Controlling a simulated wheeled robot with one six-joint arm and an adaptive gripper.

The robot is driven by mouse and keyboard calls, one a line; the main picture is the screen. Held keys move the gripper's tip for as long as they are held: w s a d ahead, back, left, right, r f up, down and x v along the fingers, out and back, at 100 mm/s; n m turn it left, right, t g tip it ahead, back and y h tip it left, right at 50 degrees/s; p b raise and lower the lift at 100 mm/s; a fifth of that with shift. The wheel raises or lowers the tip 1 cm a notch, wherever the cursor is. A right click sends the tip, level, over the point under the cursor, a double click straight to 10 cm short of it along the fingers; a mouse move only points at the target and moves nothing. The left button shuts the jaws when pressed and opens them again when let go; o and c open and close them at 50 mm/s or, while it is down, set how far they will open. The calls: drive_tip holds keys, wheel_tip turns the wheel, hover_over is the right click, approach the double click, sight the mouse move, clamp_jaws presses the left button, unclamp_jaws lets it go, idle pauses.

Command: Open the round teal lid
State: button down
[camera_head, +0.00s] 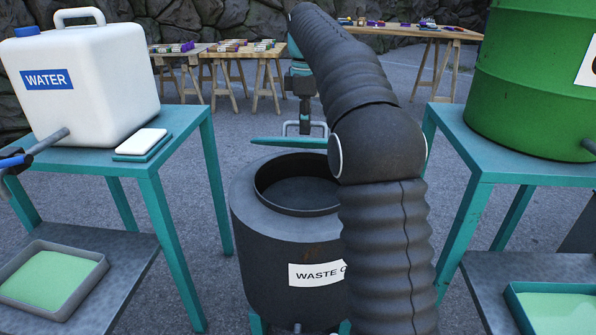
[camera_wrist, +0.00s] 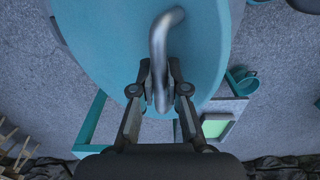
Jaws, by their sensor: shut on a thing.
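The round teal lid (camera_head: 285,142) shows nearly edge-on in the head view, raised above the dark waste drum (camera_head: 285,245). The drum's round mouth is uncovered and its inside shows dark. My arm hides the lid's right end and the drum's right side. My gripper (camera_head: 304,118) is above the lid at its grey metal handle (camera_head: 288,129). In the wrist view the lid (camera_wrist: 105,50) fills the upper middle, and my gripper (camera_wrist: 160,74) is shut on the bent handle (camera_wrist: 166,35), with a finger on each side.
A teal bench (camera_head: 175,165) at left carries a white water jug (camera_head: 100,100) and a small white-topped block (camera_head: 141,141). A teal bench (camera_head: 455,135) at right carries a green drum (camera_head: 530,65). Green-filled trays sit on the low shelves. Wooden tables stand behind on open grey floor.

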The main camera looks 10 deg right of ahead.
drive_tip(key=shift+w+d+r, duration=0.25)
drive_tip(key=shift+w+r, duration=0.35)
drive_tip(key=shift+w, duration=0.1)
drive_tip(key=shift+w+d+r, duration=0.2)
drive_tip(key=shift+w+r, duration=0.4)
drive_tip(key=shift+w, duration=0.05)
